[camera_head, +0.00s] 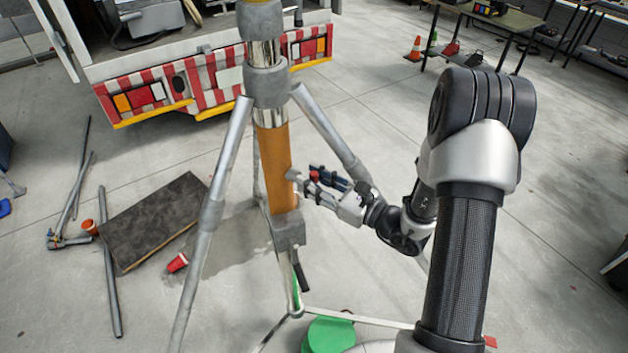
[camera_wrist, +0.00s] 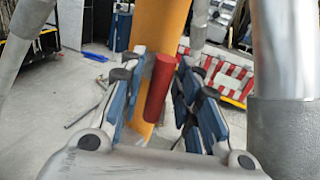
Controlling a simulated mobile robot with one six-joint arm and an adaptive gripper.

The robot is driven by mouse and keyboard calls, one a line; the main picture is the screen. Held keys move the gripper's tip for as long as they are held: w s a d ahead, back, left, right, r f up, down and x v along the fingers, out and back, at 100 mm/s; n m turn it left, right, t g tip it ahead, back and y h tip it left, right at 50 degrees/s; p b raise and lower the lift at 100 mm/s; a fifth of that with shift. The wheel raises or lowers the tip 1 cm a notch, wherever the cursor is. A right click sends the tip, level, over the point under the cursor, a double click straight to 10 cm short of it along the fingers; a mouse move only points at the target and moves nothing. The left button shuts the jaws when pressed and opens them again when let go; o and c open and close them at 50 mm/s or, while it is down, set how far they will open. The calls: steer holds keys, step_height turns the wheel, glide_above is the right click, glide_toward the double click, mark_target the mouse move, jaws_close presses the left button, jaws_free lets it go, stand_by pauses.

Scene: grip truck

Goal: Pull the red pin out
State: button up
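The red pin (camera_wrist: 159,87) is a short red cylinder beside the orange section of an upright post (camera_head: 274,165). It also shows as a small red spot in the head view (camera_head: 314,176). My gripper (camera_head: 318,184) reaches the post from the right. In the wrist view, its blue-padded fingers (camera_wrist: 160,92) stand on either side of the pin. They look open, with narrow gaps beside the pin; contact is hard to judge. The pin's far end is against or near the orange post, and how it is seated is not clear.
Slanted grey tripod legs flank the post, one close behind my gripper (camera_head: 335,137). A dark board (camera_head: 155,220), a red cup (camera_head: 178,262) and metal poles lie on the floor at left. A red-and-white striped truck rear (camera_head: 215,80) stands behind. Floor at right is mostly clear.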

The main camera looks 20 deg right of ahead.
jaws_close()
stand_by(0.3)
steer(key=v, duration=0.4)
steer(key=shift+s+d+f, duration=0.1)
steer(key=shift+d, duration=0.3)
steer(key=shift+o, duration=0.6)
jaws_free()
steer(key=shift+s+d, duration=0.15)
steer(key=shift+o, duration=0.6)
